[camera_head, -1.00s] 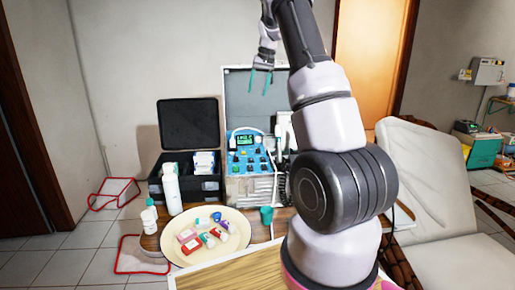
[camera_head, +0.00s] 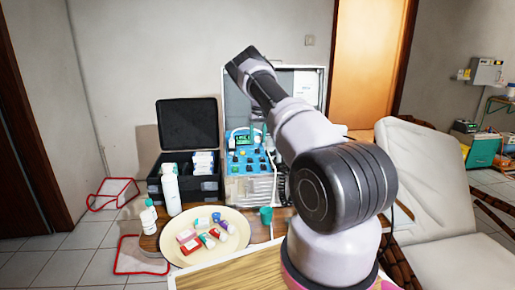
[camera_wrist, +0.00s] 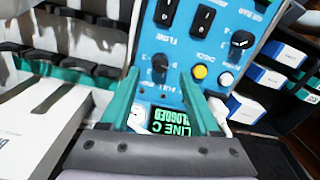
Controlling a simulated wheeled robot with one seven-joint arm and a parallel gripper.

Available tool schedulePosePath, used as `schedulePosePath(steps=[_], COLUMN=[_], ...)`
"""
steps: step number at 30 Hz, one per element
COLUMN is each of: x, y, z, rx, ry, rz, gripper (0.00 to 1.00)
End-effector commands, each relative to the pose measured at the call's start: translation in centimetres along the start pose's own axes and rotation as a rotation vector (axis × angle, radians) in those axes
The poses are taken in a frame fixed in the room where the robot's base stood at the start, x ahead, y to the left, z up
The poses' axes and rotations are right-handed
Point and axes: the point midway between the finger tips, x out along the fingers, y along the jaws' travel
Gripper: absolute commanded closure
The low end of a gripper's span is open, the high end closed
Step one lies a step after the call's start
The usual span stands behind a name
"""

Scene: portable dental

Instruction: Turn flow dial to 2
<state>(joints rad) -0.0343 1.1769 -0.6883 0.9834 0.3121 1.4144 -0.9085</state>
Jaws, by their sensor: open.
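The blue control panel (camera_head: 247,160) stands in the open case; its lit green screen (camera_head: 243,140) shows in both views. In the wrist view the panel appears turned, and the screen (camera_wrist: 180,118) seems to read "LINE C" with a second, blurred word. A small black dial (camera_wrist: 159,63) sits near the word FLOW, with small numbers beside it that I cannot read surely. My gripper (camera_wrist: 159,73) is open, its teal fingertips either side of the dial in this view. Contact cannot be told. The dial's pointer direction is unclear. In the head view the fingers are hidden.
Black switches (camera_wrist: 203,19), another black knob (camera_wrist: 242,40) and yellow (camera_wrist: 199,71) and white buttons lie close by on the panel. A plate (camera_head: 235,243) with small bottles and boxes stands in front. A black open box (camera_head: 205,185) is left of the panel.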

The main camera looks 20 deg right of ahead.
Motion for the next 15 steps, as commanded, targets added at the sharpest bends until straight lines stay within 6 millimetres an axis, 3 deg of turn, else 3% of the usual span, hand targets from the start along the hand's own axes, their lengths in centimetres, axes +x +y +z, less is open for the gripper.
schedulePosePath(steps=[6,15], x=[3.5,4.6], y=[0.0,0.0], z=[0.0,0.0], rx=[-0.002,-0.001], ry=[-0.002,0.001], rz=[0.002,0.0], gripper=[0.37,0.37])
